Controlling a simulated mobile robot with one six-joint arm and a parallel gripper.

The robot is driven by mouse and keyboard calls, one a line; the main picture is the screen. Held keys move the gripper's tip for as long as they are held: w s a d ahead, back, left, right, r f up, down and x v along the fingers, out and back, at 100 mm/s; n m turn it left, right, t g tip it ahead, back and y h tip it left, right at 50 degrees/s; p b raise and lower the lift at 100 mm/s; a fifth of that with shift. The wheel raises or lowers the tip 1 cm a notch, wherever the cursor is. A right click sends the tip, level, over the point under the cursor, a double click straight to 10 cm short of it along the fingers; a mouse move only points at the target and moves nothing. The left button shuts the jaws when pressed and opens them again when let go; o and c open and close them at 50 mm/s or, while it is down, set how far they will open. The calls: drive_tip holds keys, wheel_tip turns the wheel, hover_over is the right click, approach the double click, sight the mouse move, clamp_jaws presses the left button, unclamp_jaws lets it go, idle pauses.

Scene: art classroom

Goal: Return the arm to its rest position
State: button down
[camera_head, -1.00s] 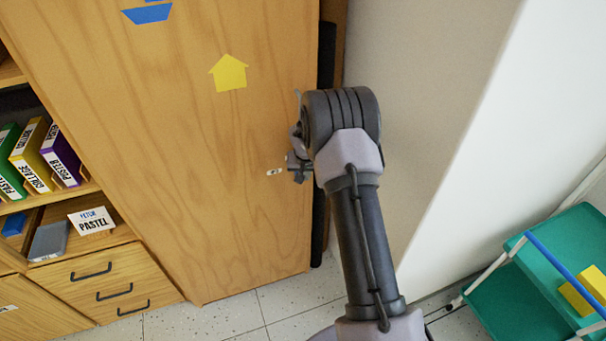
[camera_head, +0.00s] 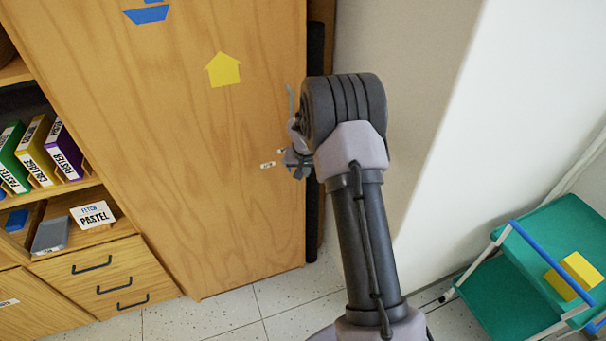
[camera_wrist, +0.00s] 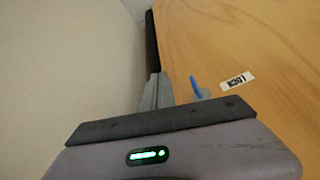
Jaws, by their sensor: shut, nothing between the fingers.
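My arm reaches up from the bottom of the head view, in front of a tall wooden door panel (camera_head: 200,170). My gripper (camera_wrist: 157,92) shows in the wrist view as grey fingers, shut and empty. In the head view the gripper (camera_head: 296,160) is partly hidden behind my wrist, close to the panel's right edge. A small white label (camera_wrist: 237,80) with print is on the wood, right of the fingers. A blue piece (camera_wrist: 195,86) stands beside the label. I cannot tell whether the fingers touch the panel.
A pale wall (camera_head: 430,60) stands right of my arm. A green cart (camera_head: 530,250) with a yellow block (camera_head: 574,276) is at the lower right. Shelves with binders (camera_head: 38,150) and drawers (camera_head: 105,275) are at the left. Tiled floor (camera_head: 230,318) shows below.

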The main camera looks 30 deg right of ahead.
drive_tip(key=s+a+r, duration=0.3)
drive_tip(key=a+r, duration=0.1)
drive_tip(key=r, duration=0.3)
drive_tip(key=s+a+r+y, duration=0.1)
drive_tip(key=s+a+r, duration=0.3)
drive_tip(key=r, duration=0.4)
drive_tip(key=s+a+r, duration=0.3)
drive_tip(key=a+r, duration=0.1)
drive_tip(key=r, duration=0.3)
drive_tip(key=s+a+r+y, duration=0.1)
drive_tip(key=s+a, duration=0.3)
drive_tip(key=s, duration=0.3)
drive_tip(key=s+a+r+n+t+y, duration=0.1)
drive_tip(key=s+a+r, duration=0.1)
drive_tip(key=s+a, duration=0.3)
drive_tip(key=s+a+r+t+y, duration=0.1)
drive_tip(key=s+a, duration=0.3)
drive_tip(key=s, duration=0.7)
drive_tip(key=shift+a+r, duration=0.25)
drive_tip(key=shift+r, duration=0.35)
